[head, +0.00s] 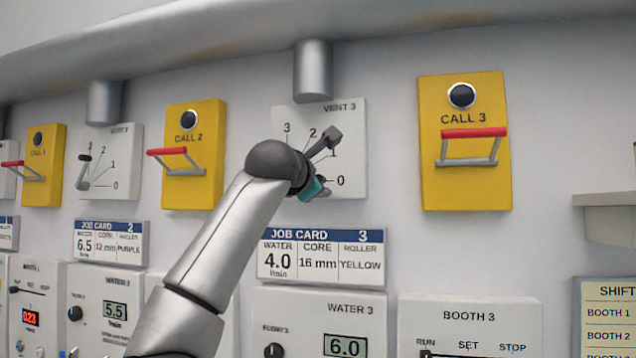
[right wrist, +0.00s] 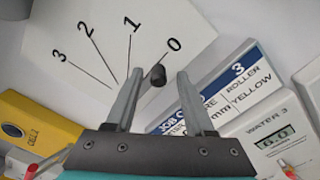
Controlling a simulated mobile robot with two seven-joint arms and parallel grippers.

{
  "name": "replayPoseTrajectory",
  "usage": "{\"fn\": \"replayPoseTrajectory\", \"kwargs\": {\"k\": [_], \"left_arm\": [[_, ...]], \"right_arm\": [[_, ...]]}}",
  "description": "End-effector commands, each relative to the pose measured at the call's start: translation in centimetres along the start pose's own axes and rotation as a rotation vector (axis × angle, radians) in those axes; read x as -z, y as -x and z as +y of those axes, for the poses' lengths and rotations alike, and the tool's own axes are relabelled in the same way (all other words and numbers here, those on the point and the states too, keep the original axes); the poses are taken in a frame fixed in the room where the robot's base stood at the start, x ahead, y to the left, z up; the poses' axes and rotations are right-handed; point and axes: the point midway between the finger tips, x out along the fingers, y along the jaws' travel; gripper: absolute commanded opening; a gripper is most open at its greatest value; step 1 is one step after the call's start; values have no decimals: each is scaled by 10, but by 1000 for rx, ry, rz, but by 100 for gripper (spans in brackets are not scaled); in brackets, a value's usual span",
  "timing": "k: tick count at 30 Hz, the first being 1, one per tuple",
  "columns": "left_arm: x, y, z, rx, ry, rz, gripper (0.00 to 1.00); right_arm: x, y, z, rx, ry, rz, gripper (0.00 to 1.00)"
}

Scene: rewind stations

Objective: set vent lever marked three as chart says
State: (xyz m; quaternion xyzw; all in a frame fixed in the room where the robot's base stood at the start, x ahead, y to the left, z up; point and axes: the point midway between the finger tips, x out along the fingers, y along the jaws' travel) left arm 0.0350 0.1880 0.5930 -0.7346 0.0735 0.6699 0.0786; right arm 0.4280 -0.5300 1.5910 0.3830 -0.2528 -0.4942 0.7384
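The vent panel marked VENT 3 (head: 350,120) is on the wall in the head view. Its scale marks show as 0, 1, 2 and 3 in the right wrist view (right wrist: 190,25). The dark round lever knob (right wrist: 157,76) appears over the 0 line, between my right gripper's fingertips. My right gripper (head: 330,170) is in front of the panel and hides the lever in the head view. Its fingers (right wrist: 160,88) are apart, one either side of the knob, with gaps showing. The SHIFT chart (head: 610,290) is cut off at lower right, so its settings are unreadable. My left gripper is out of view.
A yellow CALL 3 box (head: 465,180) with a red handle is right of the panel, and CALL 2 (head: 200,190) is left. A job card 3 (head: 320,265) and the WATER 3 box (head: 330,305) are below. A grey shelf (head: 600,200) juts out at right.

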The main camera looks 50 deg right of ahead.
Motion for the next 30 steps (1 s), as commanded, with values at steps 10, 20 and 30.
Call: {"fn": "replayPoseTrajectory", "kwargs": {"k": [10, 20, 30], "left_arm": [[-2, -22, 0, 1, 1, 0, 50], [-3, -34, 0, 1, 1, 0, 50], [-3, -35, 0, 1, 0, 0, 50]], "right_arm": [[2, 73, -1, -5, -3, 2, 53], [1, 135, -1, -2, -1, 1, 53], [0, 148, -1, 1, 0, 0, 53]]}}
